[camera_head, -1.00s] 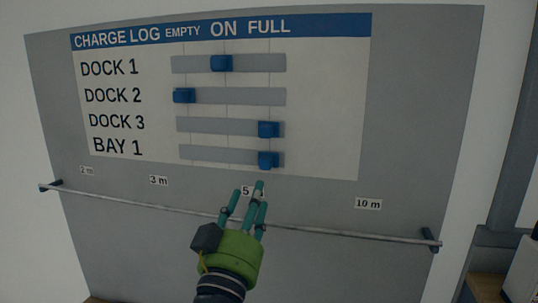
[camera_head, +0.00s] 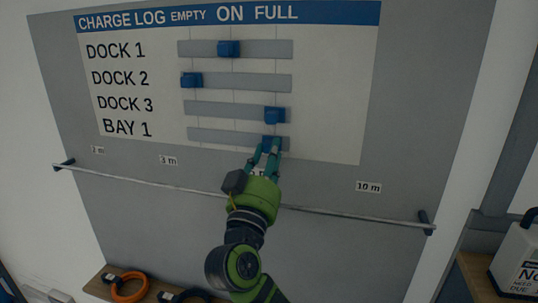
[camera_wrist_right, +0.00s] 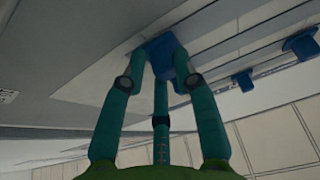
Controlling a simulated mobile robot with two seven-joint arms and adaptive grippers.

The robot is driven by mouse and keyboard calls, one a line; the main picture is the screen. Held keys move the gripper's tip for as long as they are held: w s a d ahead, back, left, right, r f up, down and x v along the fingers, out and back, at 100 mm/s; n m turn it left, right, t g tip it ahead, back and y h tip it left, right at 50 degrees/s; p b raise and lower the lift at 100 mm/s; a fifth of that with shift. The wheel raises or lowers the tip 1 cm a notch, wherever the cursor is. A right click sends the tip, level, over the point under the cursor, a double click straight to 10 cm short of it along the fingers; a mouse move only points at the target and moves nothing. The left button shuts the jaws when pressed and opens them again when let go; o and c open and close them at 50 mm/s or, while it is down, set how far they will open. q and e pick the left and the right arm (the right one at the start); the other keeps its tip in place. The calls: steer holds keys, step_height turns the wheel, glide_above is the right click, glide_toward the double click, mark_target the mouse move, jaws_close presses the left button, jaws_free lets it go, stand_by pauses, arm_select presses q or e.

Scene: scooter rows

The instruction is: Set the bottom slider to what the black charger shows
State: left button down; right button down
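The charge log board (camera_head: 330,110) faces me in the head view, with rows DOCK 1, DOCK 2, DOCK 3 and BAY 1. The bottom slider's blue knob (camera_head: 268,142) is on the BAY 1 track (camera_head: 215,135), toward the right end, under FULL. My right gripper (camera_head: 267,148) is at this knob, its fingertips partly covering it. In the right wrist view the fingertips lie around the blue knob (camera_wrist_right: 163,48); I cannot tell whether they press on it. The black charger is not recognizable in view. My left gripper is out of view.
Other knobs sit above: DOCK 1 (camera_head: 228,48) near ON, DOCK 2 (camera_head: 191,79) at EMPTY, DOCK 3 (camera_head: 275,115) near FULL. A horizontal rail (camera_head: 350,215) crosses below the board. An orange coil (camera_head: 128,288) lies low left; a pale labelled box (camera_head: 520,262) stands right.

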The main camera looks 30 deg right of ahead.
mark_target(236, 135)
steer(key=w+a+b, duration=0.1)
steer(key=w+b, duration=0.1)
steer(key=w+a+b, duration=0.4)
steer(key=shift+f, duration=0.3)
steer(key=shift+w+a+r+b, duration=0.1)
steer(key=shift+w+a+b, duration=0.15)
steer(key=shift+b, duration=0.1)
steer(key=shift+r, duration=0.15)
steer(key=shift+d, duration=0.1)
steer(key=c, duration=1.1)
jaws_free()
